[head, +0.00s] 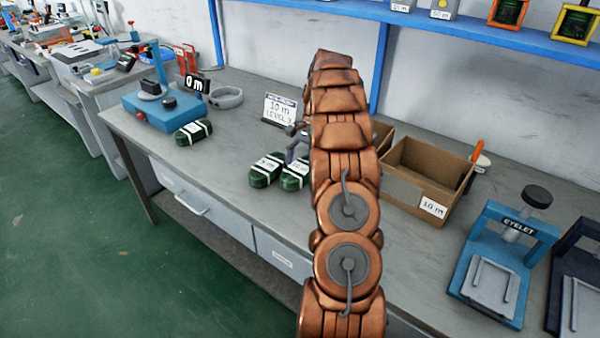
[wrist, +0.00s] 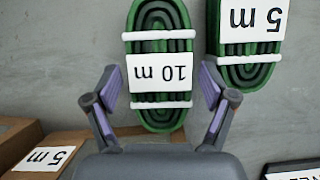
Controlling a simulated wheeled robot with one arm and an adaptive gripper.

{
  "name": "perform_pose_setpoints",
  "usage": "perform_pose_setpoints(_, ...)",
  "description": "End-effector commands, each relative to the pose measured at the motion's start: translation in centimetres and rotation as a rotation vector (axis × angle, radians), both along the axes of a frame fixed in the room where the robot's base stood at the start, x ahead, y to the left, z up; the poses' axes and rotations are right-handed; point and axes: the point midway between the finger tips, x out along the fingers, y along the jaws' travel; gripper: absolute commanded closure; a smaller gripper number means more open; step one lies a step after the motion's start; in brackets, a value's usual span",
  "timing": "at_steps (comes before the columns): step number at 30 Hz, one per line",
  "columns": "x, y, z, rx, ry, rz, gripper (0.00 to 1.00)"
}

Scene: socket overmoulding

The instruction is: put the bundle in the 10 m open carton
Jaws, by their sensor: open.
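The 10 m bundle, a green coil with white bands and a white tag (wrist: 160,72), lies on the bench in the wrist view. In the head view it appears to be the right one (head: 293,180) of a close pair, partly hidden by my arm. My gripper (wrist: 158,92) is open, with one purple-padded finger on each side of the bundle's lower half; I cannot tell whether they touch it. In the head view a bit of my gripper (head: 297,148) shows above the pair. The open carton labelled 10 m (head: 433,207) stands right of my arm and looks empty.
A 5 m bundle (wrist: 250,45) lies close beside the 10 m one. Another bundle (head: 194,132) lies by the blue machine (head: 165,103). A 5 m carton (wrist: 40,158) stands close by. A sign (head: 279,109) stands behind the pair; an eyelet press (head: 505,262) stands at right.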

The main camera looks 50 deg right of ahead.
Motion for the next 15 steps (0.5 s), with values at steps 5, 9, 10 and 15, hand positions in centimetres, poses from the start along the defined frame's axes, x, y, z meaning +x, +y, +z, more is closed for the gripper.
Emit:
perform_pose_setpoints(5, -0.1, 0.6, -1.2, 0.0, 0.001, 0.0, 0.17)
perform_pose_setpoints(9, -0.1, 0.6, -1.5, -0.001, 0.0, -0.001, 0.17)
perform_pose_setpoints(10, 0.0, 0.6, -1.5, -0.001, 0.0, -0.001, 0.17)
perform_pose_setpoints(15, 0.0, 0.6, -1.5, -0.001, 0.0, 0.0, 0.24)
